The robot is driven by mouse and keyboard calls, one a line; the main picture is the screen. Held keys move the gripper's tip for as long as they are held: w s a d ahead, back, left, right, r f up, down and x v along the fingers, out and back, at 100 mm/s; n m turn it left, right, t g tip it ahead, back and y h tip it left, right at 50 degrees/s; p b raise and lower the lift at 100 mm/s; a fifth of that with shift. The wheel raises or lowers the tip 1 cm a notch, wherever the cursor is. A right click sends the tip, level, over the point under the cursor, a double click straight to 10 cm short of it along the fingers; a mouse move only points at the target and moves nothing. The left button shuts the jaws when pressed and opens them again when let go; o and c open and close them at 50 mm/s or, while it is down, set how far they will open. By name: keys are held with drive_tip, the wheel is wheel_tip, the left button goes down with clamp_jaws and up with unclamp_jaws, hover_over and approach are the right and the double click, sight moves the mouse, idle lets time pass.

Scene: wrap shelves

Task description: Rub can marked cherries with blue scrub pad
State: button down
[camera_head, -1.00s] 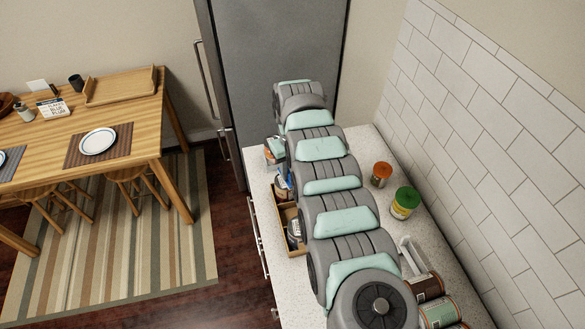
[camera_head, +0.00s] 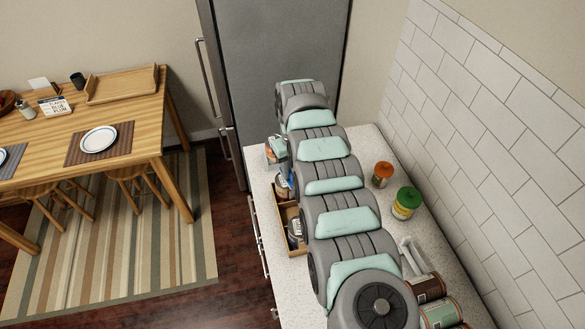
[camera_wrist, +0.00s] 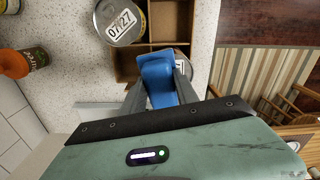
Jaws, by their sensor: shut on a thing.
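My gripper (camera_wrist: 160,88) is shut on the blue scrub pad (camera_wrist: 158,75), seen in the wrist view. A can (camera_wrist: 184,68) shows partly behind the pad, its pale lid mostly hidden; whether the pad touches it I cannot tell. In the head view this can (camera_head: 281,186) stands just below a small visible bit of the blue pad. Another can (camera_wrist: 120,20), its lid marked 07/27, stands in the divided cardboard box (camera_wrist: 160,22). The word cherries is not readable on any can here.
An orange-lidded jar (camera_head: 383,173) and a green-lidded can (camera_head: 406,203) stand by the tiled wall. Several cans lie in a white rack (camera_head: 411,256) at the near end of the counter. My arm hides much of the counter's middle. The fridge (camera_head: 275,60) stands behind.

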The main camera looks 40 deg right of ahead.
drive_tip(key=shift+a+r+p, duration=0.1)
drive_tip(key=shift+r+p, duration=2.85)
drive_tip(key=shift+r, duration=1)
